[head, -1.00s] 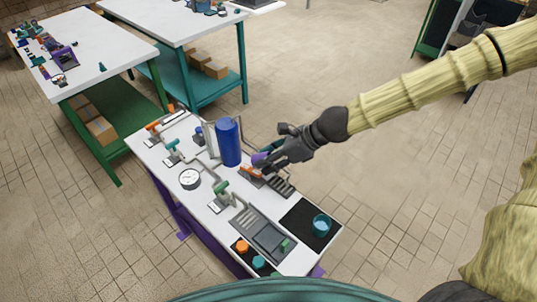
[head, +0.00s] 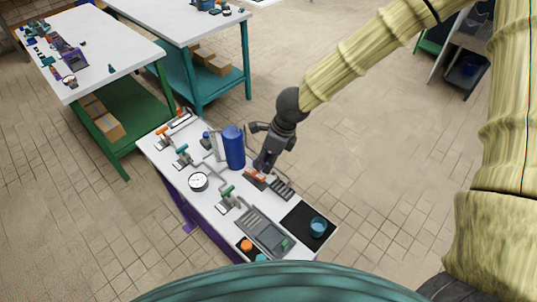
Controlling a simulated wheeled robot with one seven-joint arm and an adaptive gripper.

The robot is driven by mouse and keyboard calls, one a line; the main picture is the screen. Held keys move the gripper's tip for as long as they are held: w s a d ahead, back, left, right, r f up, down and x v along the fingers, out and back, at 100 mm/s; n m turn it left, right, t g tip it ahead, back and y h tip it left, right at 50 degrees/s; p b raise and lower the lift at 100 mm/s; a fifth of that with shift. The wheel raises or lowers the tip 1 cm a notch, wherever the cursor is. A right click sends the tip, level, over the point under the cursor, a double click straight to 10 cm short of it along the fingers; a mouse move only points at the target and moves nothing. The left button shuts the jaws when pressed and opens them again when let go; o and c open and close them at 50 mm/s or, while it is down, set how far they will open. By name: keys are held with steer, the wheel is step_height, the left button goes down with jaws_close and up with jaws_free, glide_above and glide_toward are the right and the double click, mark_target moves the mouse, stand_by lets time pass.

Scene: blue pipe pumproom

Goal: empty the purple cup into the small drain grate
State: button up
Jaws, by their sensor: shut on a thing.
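My gripper (head: 266,160) is over the white bench, just right of the blue cylinder, with its fingers pointing down. It is shut on the purple cup (head: 262,162), of which only a small dark purple patch shows between the fingers. The cup's tilt and contents are hidden. A small dark slatted grate (head: 282,188) lies on the bench just below and right of the gripper, beside an orange-red part (head: 256,177). A larger unit with grey slats (head: 250,220) lies nearer to me.
A blue cylinder (head: 234,147) stands close left of my gripper. A round gauge (head: 198,182) and pipes with valves fill the bench's left side. A teal cup (head: 318,227) stands on a black mat (head: 300,217) at the right. Open floor lies right of the bench.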

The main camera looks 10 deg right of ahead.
steer(key=shift+w+a+r+g+h+p, duration=0.1)
steer(key=shift+a+r+g+h+p, duration=0.35)
steer(key=shift+p, duration=1.05)
steer(key=shift+w+r+g+h+p, duration=0.15)
steer(key=shift+h+p, duration=0.45)
steer(key=shift+p, duration=0.95)
steer(key=shift+w+a+r+g+h+p, duration=0.1)
steer(key=shift+a+r+g+h+p, duration=0.35)
steer(key=shift+p, duration=1.05)
steer(key=shift+r+h+p, duration=0.15)
steer(key=shift+h+p, duration=0.55)
steer(key=shift+p, duration=0.15)
steer(key=shift+w+a+f+g+h+b, duration=0.15)
steer(key=shift+w+f+g+h+b, duration=0.1)
steer(key=shift+h+b, duration=0.1)
steer(key=shift+a+r+g+h, duration=0.25)
steer(key=shift+r+g+h, duration=0.15)
steer(key=shift+h, duration=0.35)
